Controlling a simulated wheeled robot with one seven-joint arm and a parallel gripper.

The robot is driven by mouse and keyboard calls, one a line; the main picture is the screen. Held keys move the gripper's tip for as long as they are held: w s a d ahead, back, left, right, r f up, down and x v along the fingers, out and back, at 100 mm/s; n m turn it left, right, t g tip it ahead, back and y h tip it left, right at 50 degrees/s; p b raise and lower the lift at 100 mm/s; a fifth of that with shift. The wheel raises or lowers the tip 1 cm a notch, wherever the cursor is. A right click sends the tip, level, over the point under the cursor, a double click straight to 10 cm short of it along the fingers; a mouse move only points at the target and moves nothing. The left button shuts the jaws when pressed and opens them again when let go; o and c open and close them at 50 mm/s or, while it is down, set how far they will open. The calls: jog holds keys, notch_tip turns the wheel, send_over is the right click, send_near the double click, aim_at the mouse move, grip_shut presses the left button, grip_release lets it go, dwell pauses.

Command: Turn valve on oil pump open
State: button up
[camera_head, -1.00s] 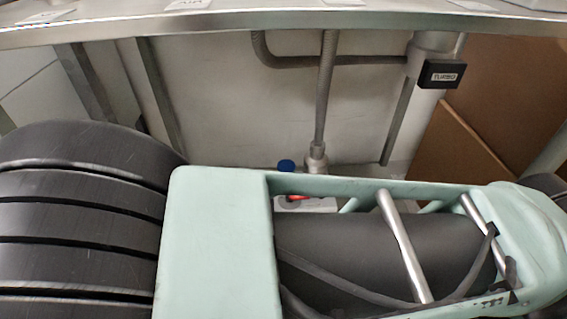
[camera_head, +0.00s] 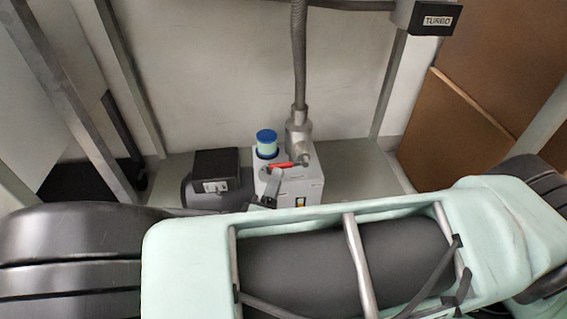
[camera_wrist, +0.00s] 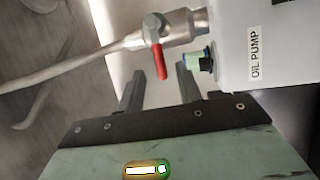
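The oil pump (camera_head: 309,190) is a light grey box on a shelf under the bench in the head view. Its "OIL PUMP" label (camera_wrist: 255,52) shows in the wrist view at the right. The red valve handle (camera_head: 281,165) sits by the metal fitting on top of the pump. In the wrist view the red handle (camera_wrist: 160,62) hangs from the metal pipe fitting, across the pipe. My gripper (camera_wrist: 160,82) is open, its two fingers apart with nothing between them. The handle appears just ahead of the gap between the fingertips; whether they touch is unclear.
A blue-capped part (camera_head: 266,142) stands on the pump, left of the flexible metal hose (camera_head: 299,60). A black box (camera_head: 216,165) sits left of it. A "TURBO" box (camera_head: 432,18) hangs at upper right. Brown panels (camera_head: 470,110) stand at the right.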

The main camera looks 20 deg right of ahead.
aim_at(289, 164)
jog(key=b+x, duration=0.2)
jog(key=x, duration=0.5)
jog(key=shift+w+d+r, duration=0.1)
jog(key=shift+w, duration=0.05)
grip_shut()
